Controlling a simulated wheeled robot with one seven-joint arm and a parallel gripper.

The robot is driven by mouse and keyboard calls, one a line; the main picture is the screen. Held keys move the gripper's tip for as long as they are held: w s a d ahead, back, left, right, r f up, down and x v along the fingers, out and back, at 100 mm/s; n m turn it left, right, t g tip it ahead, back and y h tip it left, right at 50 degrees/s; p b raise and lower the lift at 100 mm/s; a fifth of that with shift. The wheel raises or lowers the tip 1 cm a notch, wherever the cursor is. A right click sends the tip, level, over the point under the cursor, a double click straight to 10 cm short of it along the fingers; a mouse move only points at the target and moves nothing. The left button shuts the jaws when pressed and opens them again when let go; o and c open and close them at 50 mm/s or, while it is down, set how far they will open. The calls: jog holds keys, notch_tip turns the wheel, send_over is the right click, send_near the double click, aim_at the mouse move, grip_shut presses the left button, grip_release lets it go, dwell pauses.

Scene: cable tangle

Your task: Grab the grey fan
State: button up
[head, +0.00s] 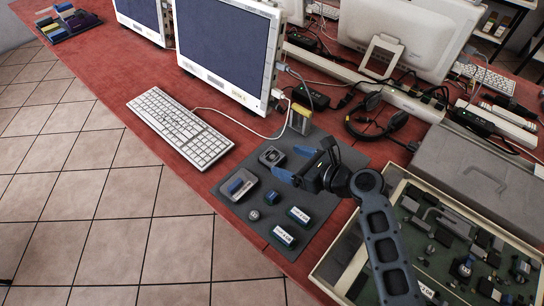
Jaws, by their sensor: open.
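The grey fan (271,156) looks like a small square frame with a round centre. It lies flat near the far left part of a dark grey mat (325,200) on the red table. My gripper (294,164), with blue fingertips, is open and empty. In the picture it is just right of the fan, above the mat. The fingertips point left, and I see no contact with the fan. The exact height of the gripper over the mat is hard to tell.
A keyboard (180,128) and monitor (228,52) are left; an open parts case (345,262) is right.

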aim_at(273, 156)
jog(key=x, duration=0.5)
jog(key=shift+w+a+f, duration=0.2)
jog(key=shift+a+f, duration=0.05)
jog(key=shift+f, duration=0.05)
jog(key=shift+c, duration=0.2)
jog(key=c, duration=0.9)
jog(key=shift+o, duration=0.2)
